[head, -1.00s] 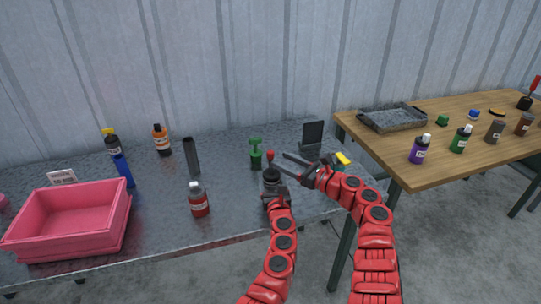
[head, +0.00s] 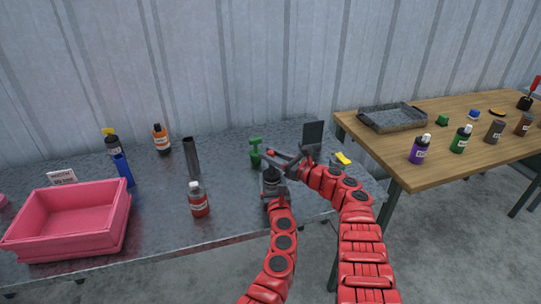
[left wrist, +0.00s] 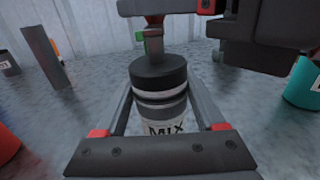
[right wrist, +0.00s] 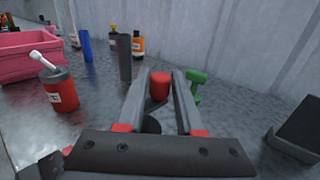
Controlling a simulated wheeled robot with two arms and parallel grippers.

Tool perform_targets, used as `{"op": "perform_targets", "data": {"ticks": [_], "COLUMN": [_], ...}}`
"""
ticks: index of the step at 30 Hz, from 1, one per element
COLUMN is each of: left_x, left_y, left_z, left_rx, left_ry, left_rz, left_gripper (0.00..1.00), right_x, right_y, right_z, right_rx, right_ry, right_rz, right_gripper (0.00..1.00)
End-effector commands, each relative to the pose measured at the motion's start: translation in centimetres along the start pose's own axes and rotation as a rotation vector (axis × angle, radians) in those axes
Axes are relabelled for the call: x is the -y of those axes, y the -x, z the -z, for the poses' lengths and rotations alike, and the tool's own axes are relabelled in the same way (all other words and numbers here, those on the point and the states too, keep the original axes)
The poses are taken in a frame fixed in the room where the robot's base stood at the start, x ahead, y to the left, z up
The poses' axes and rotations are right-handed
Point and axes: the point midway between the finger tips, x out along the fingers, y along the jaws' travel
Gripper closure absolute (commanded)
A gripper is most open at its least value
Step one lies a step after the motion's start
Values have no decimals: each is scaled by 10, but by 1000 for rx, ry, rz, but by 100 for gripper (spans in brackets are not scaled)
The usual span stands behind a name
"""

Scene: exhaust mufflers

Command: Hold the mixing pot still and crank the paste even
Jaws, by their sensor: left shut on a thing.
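The mixing pot (head: 270,180) stands upright near the table's front edge. In the left wrist view its white MIX label (left wrist: 165,128) and black lid (left wrist: 158,75) show. My left gripper (head: 271,192) is shut around the pot's body, one finger on each side. The crank's red knob (right wrist: 158,84) is between the fingers of my right gripper (right wrist: 160,95), which look open around it. In the head view my right gripper (head: 280,160) is above the pot and hides the knob. The paste inside is hidden.
A green tool (head: 255,152) stands just behind the pot. A red bottle (head: 198,200) and a dark cylinder (head: 191,157) stand left, beyond them a pink bin (head: 70,222). A dark upright panel (head: 313,133) and a yellow item (head: 343,158) are to the right. Bare tabletop lies left of the pot.

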Motion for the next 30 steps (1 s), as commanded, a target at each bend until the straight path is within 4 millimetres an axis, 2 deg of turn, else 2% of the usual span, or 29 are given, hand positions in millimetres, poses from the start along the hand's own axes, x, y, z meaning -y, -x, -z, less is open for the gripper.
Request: {"op": "perform_targets", "data": {"ticks": [1,5,6,17,30], "left_x": [0,0,0,0,0], "left_y": [0,0,0,0,0], "left_z": [0,0,0,0,0], "left_rx": [0,0,0,0,0], "left_ry": [0,0,0,0,0], "left_rz": [0,0,0,0,-1], "left_gripper": [92,92,92,91,91], "right_x": [0,0,0,2,3], "right_y": [0,0,0,1,7], "right_z": [0,0,0,4,8], "right_rx": [0,0,0,-8,-17], "right_ry": [0,0,0,1,2], "right_rz": [0,0,0,36,289], "right_gripper": [75,98,100,100,100]}}
